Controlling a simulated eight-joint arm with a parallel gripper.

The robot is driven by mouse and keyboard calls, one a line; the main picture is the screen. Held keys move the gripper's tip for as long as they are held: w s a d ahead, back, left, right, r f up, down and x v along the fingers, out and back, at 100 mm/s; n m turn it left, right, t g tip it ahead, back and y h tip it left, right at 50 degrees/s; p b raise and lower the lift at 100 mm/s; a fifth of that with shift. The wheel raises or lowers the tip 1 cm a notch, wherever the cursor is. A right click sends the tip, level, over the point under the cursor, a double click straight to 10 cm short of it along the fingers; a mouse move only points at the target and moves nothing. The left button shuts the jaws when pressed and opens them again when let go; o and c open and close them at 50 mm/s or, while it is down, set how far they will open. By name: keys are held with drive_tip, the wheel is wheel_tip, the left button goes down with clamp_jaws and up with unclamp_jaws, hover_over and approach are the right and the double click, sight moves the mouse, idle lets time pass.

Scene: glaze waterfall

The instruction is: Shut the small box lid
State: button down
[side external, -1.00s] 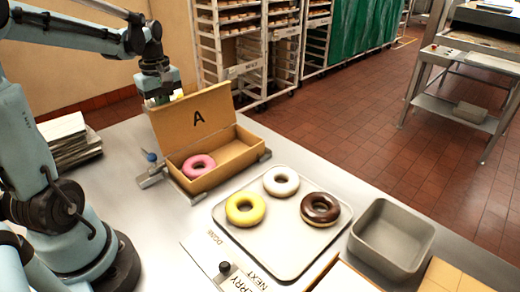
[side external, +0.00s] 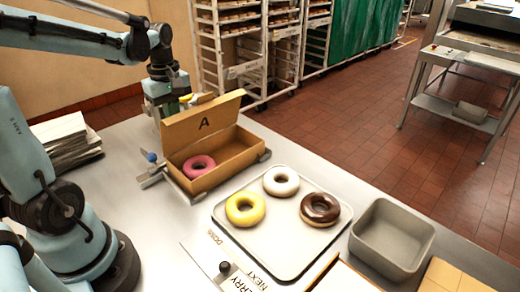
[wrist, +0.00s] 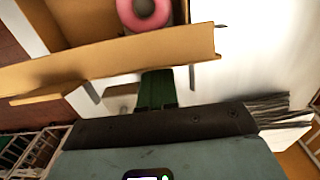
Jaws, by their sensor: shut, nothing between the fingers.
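The small cardboard box (side external: 225,160) stands on the metal table with a pink donut (side external: 199,166) inside. I cannot tell whether the fingers touch the lid.
A tray (side external: 287,262) with a yellow, a white and a chocolate donut lies in front of the box. An empty grey bin (side external: 392,238) is at the right. A paper stack (side external: 66,142) lies at the left. A metal fixture (side external: 152,178) sits beside the box's left end.

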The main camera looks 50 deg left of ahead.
sight(179, 114)
drive_tip(key=shift+d, duration=1.6)
drive_tip(key=shift+r, duration=3.05)
drive_tip(key=d+f+m+t, duration=0.2)
drive_tip(key=d+m, duration=0.4)
drive_tip(key=m, duration=0.3)
drive_tip(key=d+f+m+t, duration=0.3)
drive_tip(key=d+m+t, duration=0.2)
drive_tip(key=d+m, duration=0.2)
drive_tip(key=shift+m, duration=1)
